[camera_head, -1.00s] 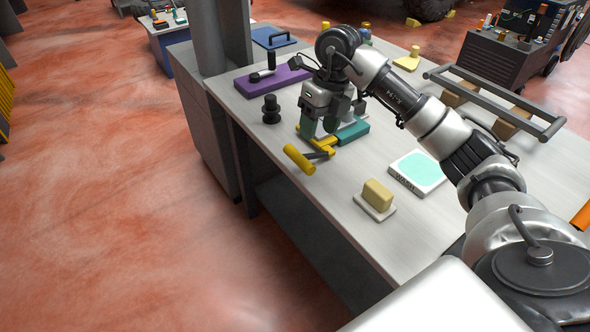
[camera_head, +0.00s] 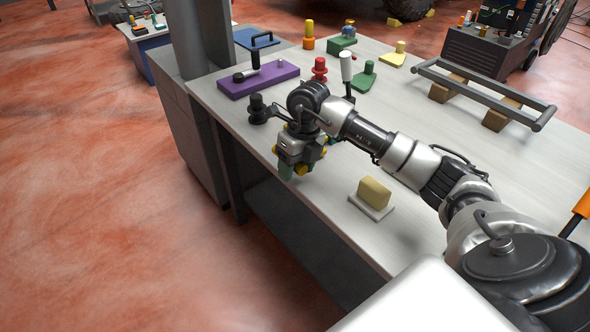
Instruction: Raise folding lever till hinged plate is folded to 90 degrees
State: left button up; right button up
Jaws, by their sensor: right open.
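The yellow handle of the folding lever (camera_head: 301,170) is at the table's left front edge in the head view. Only its two ends show, on either side of my right gripper (camera_head: 290,168). The gripper points down over the handle's middle, open, with a green fingertip on the near side; the other fingertip is hidden, and contact cannot be told. A small yellow part (camera_head: 324,152) shows just right of the gripper. The hinged plate is hidden behind my gripper and arm, so its angle cannot be seen. My left gripper is out of view.
A black knob (camera_head: 258,109) stands close left of my gripper. Behind it are a purple block (camera_head: 258,78) with a black handle, a red knob (camera_head: 319,70) and a white-topped lever (camera_head: 346,66). A yellow block (camera_head: 374,190) sits nearer right, a grey rail (camera_head: 480,92) farther back.

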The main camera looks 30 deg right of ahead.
jog(key=shift+a+f, duration=0.15)
jog(key=shift+f, duration=0.5)
